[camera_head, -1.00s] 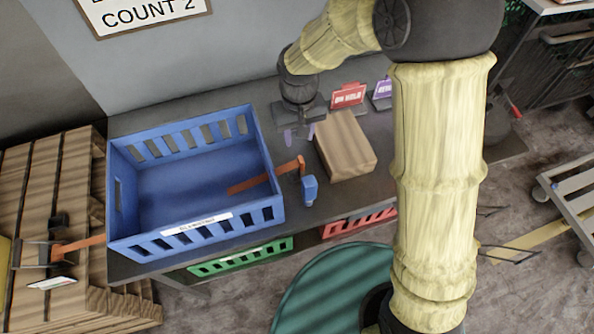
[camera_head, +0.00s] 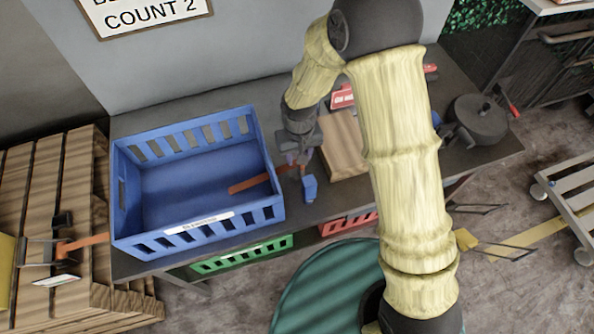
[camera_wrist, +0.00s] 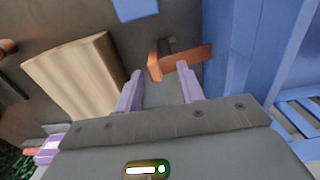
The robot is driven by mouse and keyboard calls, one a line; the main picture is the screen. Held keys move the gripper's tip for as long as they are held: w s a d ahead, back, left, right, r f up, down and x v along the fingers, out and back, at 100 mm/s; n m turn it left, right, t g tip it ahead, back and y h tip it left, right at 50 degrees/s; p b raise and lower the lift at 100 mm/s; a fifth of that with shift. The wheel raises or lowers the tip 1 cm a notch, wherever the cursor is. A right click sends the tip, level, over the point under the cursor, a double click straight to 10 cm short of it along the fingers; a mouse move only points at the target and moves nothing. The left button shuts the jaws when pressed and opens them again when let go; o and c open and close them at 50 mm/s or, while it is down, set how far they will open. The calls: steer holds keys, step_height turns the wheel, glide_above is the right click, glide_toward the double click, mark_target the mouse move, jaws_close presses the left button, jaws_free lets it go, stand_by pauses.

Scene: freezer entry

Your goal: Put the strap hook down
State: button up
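An orange strap piece (camera_head: 248,184), which I take for the strap hook, shows inside the blue crate (camera_head: 226,221) and runs toward its right wall. Whether a finger touches the orange piece I cannot tell.
A blue block-like item (camera_head: 310,188) stands at the table's front edge. A brown box (camera_head: 343,147) is right of my gripper. A dark round pot (camera_head: 478,120) sits at the table's right. Another orange piece (camera_head: 85,242) lies by the pallets (camera_head: 70,180) at left.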

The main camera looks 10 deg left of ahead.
steer(key=p, duration=0.2)
glide_above(295, 176)
steer(key=d, duration=0.2)
steer(key=shift+w+a+f, duration=0.15)
steer(key=shift+w+f, duration=0.05)
steer(key=shift+f, duration=1.05)
steer(key=shift+w+a+f, duration=0.1)
steer(key=shift+w+f, duration=0.05)
steer(key=shift+f, duration=1.1)
jaws_close()
